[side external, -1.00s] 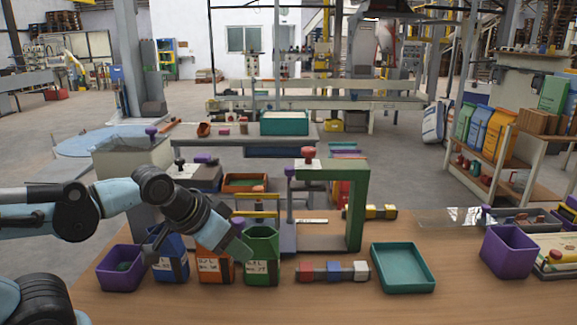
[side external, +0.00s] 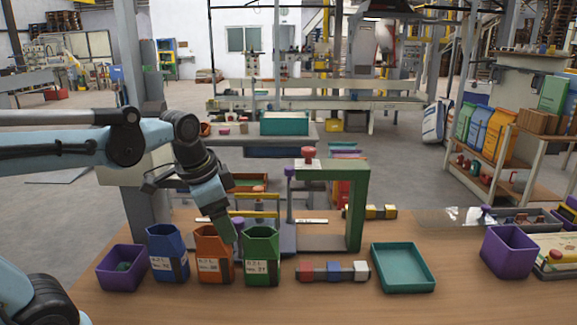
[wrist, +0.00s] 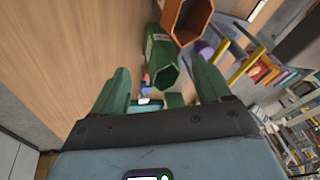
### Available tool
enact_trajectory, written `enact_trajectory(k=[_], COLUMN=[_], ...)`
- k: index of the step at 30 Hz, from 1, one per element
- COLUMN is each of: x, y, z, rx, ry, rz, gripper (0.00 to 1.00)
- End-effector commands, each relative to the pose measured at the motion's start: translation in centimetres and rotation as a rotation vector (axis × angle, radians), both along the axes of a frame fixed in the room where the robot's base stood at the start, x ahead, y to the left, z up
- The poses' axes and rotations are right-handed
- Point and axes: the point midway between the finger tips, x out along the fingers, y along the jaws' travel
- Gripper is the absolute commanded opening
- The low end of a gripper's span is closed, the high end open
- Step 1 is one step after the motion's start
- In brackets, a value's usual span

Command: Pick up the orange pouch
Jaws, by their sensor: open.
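The orange pouch (side external: 209,262) stands upright on the wooden table in the side view, open at the top, between the blue pouch (side external: 163,262) and the green pouch (side external: 262,266). Its label is partly readable. My gripper (side external: 224,231) hangs at the orange pouch's right upper edge, near the gap to the green pouch; contact cannot be told. In the wrist view the green fingers (wrist: 158,66) are spread with nothing held. The orange pouch (wrist: 187,18) is at the top edge there, partly cut off, and the green pouch (wrist: 155,55) lies closer to the fingers.
A purple bin (side external: 122,278) stands left of the blue pouch. A green frame (side external: 356,215) rises behind the blocks. A purple box (side external: 488,253) stands farther right. The table's front is clear.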

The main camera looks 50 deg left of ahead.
Motion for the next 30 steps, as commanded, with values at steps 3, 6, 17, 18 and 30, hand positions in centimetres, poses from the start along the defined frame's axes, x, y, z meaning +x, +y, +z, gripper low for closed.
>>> enact_trajectory(k=[3, 6, 17, 18, 30], x=[0.5, 0.6, 0.6, 0.6, 0.6], y=[2.4, 4.0, 5.5, 5.5, 5.5], z=[1.4, 2.1, 1.7, 1.1, -3.7], rx=[0.03, 0.03, 0.012, 0.012, 0.013], ry=[0.139, 0.228, 0.321, 0.321, 0.319], rz=[-0.145, -0.257, -0.398, -0.397, -0.396], gripper=[0.77, 0.77, 0.77, 0.77, 0.77])
